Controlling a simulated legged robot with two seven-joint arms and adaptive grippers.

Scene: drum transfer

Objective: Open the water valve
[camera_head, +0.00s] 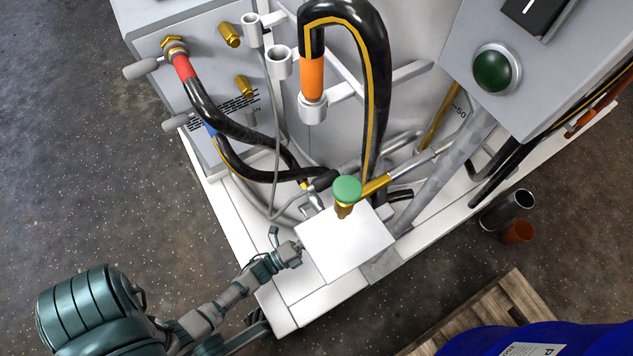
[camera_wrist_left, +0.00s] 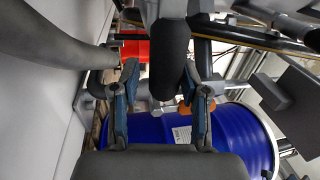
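A green round knob (camera_head: 347,189) on a brass fitting (camera_head: 345,211) stands on the white box (camera_head: 346,246). A black handle-like part (camera_head: 325,180) lies just behind it, among hoses. I cannot tell for sure which part is the water valve. My left gripper (camera_head: 286,250) is at the left side of the white box, lower left of the knob. In the left wrist view its two fingers (camera_wrist_left: 161,85) are spread apart. A dark cylindrical part (camera_wrist_left: 168,60) shows between and beyond them; I cannot tell if they touch it. My right gripper is not in view.
A machine cabinet with a green button (camera_head: 496,68) stands at the upper right. Black hoses (camera_head: 235,135) loop over the white frame. A blue drum (camera_head: 545,340) on a wooden pallet (camera_head: 490,310) is at the lower right. The floor at left is clear.

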